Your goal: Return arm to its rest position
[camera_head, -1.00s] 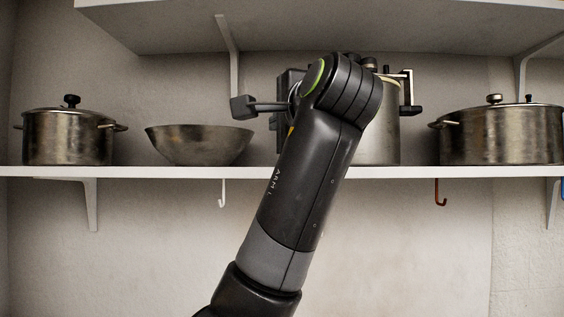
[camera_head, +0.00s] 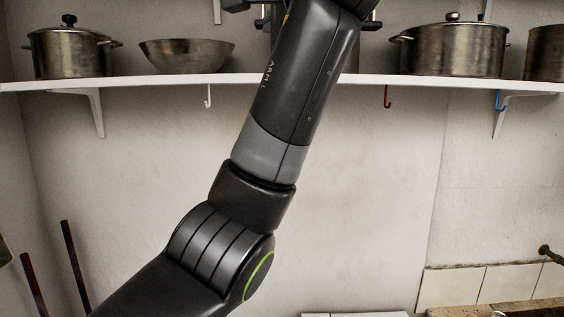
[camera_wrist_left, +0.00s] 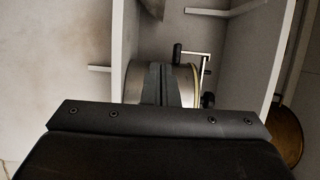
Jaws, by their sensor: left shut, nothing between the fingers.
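My left arm (camera_head: 285,120) rises from the lower left of the head view to the top edge, in front of the shelf. Its gripper end is mostly cut off by the top edge or hidden behind the arm. In the left wrist view, my left gripper (camera_wrist_left: 161,72) shows with its two dark fingers together and nothing between them. Its fingers point toward a metal pot (camera_wrist_left: 186,88) with a bracket-like handle, overlapping it in the picture. I cannot tell whether they touch. My right gripper is not in view.
A white shelf (camera_head: 150,82) crosses the head view. On it stand a lidded pot (camera_head: 72,54), a metal bowl (camera_head: 188,57) and a large lidded pot (camera_head: 455,50). Hooks hang below the shelf. Dark poles (camera_head: 75,268) stand at left. The wall below is clear.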

